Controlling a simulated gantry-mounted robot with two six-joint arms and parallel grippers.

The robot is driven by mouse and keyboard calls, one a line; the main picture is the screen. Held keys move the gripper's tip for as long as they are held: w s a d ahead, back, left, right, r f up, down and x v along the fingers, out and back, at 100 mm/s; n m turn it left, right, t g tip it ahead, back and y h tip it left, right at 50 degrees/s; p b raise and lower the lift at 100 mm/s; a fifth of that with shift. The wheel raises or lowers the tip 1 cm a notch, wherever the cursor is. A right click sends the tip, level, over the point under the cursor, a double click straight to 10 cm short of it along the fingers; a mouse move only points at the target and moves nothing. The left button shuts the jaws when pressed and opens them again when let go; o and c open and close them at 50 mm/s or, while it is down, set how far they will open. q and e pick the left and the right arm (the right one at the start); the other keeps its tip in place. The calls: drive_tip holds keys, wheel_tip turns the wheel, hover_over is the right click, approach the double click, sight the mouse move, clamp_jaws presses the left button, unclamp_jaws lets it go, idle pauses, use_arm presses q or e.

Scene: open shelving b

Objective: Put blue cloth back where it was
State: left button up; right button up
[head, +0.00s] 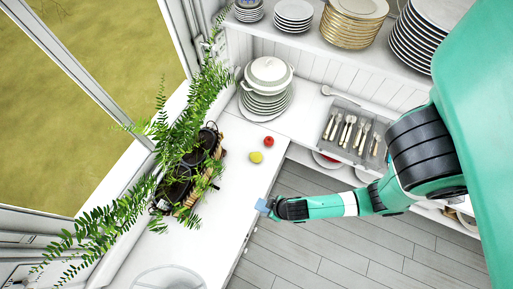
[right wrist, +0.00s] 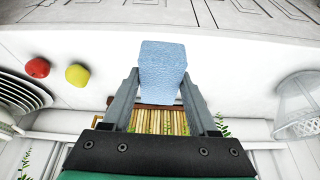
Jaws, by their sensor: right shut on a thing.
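The blue cloth (head: 263,205) is a small light-blue block shape in the head view. In the right wrist view the cloth (right wrist: 162,68) stands between the two grey fingers. My right gripper (head: 270,207) is shut on it, near the right edge of the white counter (head: 222,225). The fingers of the gripper (right wrist: 160,95) also show in the right wrist view, with the cloth sticking out past their tips. I cannot tell whether the cloth touches the counter. My left gripper is not in view.
A yellow fruit (head: 256,157) and a red fruit (head: 269,141) lie on the counter. A basket with dark bottles (head: 178,185) and green plants line the window side. A mesh cover (head: 170,279) stands at the near end. A cutlery tray (head: 345,108) and stacked dishes sit behind.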

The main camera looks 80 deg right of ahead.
drive_tip(key=shift+s+a+n, duration=0.15)
drive_tip(key=shift+a+n, duration=0.15)
drive_tip(key=shift+a, duration=0.2)
drive_tip(key=shift+w+d+f+b, duration=0.25)
drive_tip(key=shift+b, duration=0.1)
drive_tip(key=w+d+f+b, duration=0.4)
drive_tip(key=w+d, duration=0.1)
drive_tip(key=d, duration=0.3)
drive_tip(key=b, duration=0.4)
approach(249, 188)
drive_tip(key=shift+w+f, duration=0.7)
drive_tip(key=shift+f, duration=0.15)
drive_tip(key=shift+w+d, duration=0.1)
drive_tip(key=shift+w, duration=0.05)
drive_tip(key=f, duration=0.1)
drive_tip(key=f+b, duration=0.2)
drive_tip(key=f, duration=0.1)
drive_tip(key=shift+w+d, duration=0.2)
drive_tip(key=shift+d, duration=0.1)
drive_tip(key=shift+r, duration=0.1)
